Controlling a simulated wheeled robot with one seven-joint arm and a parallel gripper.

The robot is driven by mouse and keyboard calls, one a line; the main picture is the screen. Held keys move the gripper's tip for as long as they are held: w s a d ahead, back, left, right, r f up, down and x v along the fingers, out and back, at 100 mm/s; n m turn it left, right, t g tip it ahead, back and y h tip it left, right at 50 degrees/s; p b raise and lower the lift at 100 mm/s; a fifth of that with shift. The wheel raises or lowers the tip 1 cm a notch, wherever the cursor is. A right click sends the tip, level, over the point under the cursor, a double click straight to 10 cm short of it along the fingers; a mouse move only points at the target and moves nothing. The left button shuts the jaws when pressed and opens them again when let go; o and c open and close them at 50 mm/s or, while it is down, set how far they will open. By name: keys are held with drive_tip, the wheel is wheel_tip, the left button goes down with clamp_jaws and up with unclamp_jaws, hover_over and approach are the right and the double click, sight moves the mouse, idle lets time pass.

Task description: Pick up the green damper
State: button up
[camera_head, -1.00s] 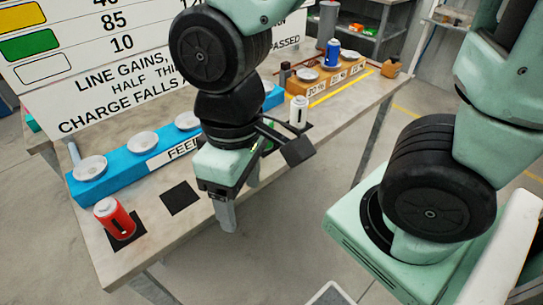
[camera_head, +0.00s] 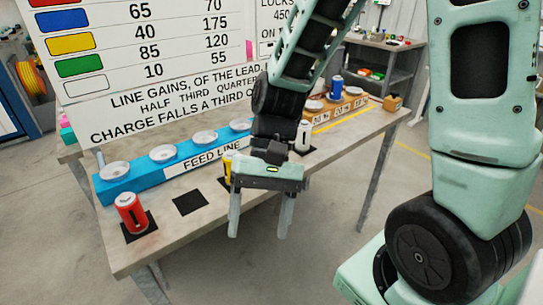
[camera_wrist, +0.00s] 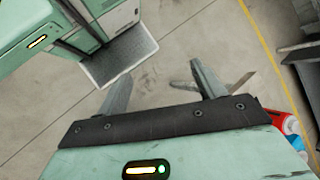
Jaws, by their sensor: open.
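I cannot make out the green damper in the present frames; my arm and gripper cover part of the feed line area. My gripper (camera_head: 260,222) is open and empty, fingers down, in front of the table's near edge in the head view. In the wrist view my gripper (camera_wrist: 160,82) has bare floor between its fingers. A red canister (camera_head: 131,213) stands on a dark pad at the table's left end. A yellow canister (camera_head: 228,166) is partly hidden behind my gripper. A white canister (camera_head: 303,137) stands right of my arm, and a blue one (camera_head: 336,89) is on the orange rack.
The blue feed line block (camera_head: 125,186) carries several white dishes. An empty dark pad (camera_head: 190,202) lies right of the red canister. The orange rack (camera_head: 349,106) is at the far right of the table (camera_head: 160,255). A sign (camera_head: 150,100) stands behind. Floor in front is clear.

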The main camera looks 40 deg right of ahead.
drive_tip(key=w+d+f+m+t+y+b, duration=0.2)
drive_tip(key=w+d+m+t+y, duration=0.3)
drive_tip(key=d+m, duration=0.4)
drive_tip(key=w+d+f+m+t+y+b, duration=0.2)
drive_tip(key=w+d+m+t+y, duration=0.1)
drive_tip(key=w+d+m+t, duration=0.5)
drive_tip(key=d+f+m+t+h+b, duration=0.1)
drive_tip(key=d+f+m+t+h, duration=0.15)
drive_tip(key=d+m+t, duration=0.75)
drive_tip(key=w+a+g, duration=0.1)
drive_tip(key=w, duration=0.2)
drive_tip(key=w+a+n+g, duration=0.1)
drive_tip(key=w, duration=0.2)
drive_tip(key=w+a+n+g, duration=0.1)
drive_tip(key=w, duration=0.2)
drive_tip(key=shift+w+a+r+g+h+p, duration=0.3)
drive_tip(key=shift+w+h, duration=0.05)
drive_tip(key=w+a, duration=0.3)
drive_tip(key=shift+f, duration=0.4)
drive_tip(key=shift+w+a, duration=0.25)
drive_tip(key=shift+w, duration=0.25)
drive_tip(key=c, duration=1.3)
